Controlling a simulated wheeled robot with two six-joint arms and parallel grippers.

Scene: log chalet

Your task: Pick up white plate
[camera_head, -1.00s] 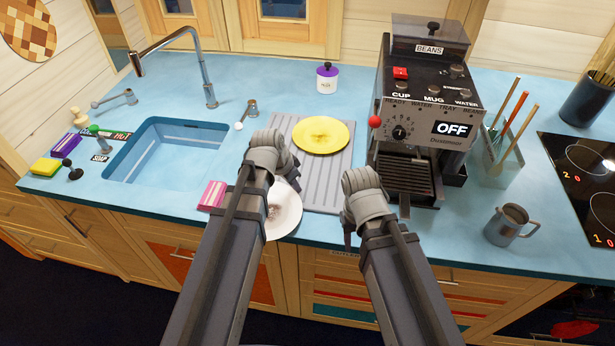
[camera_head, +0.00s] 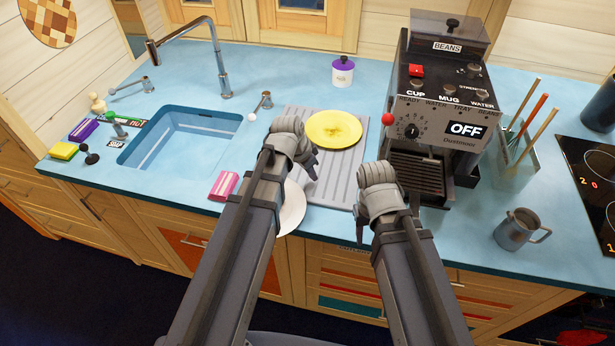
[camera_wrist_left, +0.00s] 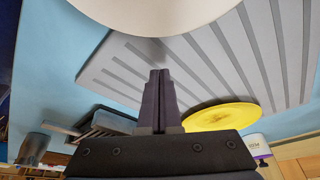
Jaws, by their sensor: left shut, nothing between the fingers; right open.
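The white plate (camera_head: 292,210) lies at the counter's front edge, left of the grey ribbed mat, mostly hidden by my left arm in the head view. In the left wrist view the plate (camera_wrist_left: 150,12) fills the top edge, cut off by the frame. My left gripper (camera_head: 313,168) is shut and empty over the mat, beside the plate; its closed fingers (camera_wrist_left: 158,85) show against the mat, apart from the plate. My right gripper (camera_head: 361,228) is at the counter's front edge, below the coffee machine; it looks empty, its fingers partly hidden.
A yellow plate (camera_head: 334,129) lies on the ribbed mat (camera_head: 335,185). The coffee machine (camera_head: 440,110) stands right of it, with a metal jug (camera_head: 517,230) further right. A pink sponge (camera_head: 224,186) and the sink (camera_head: 180,140) are to the left.

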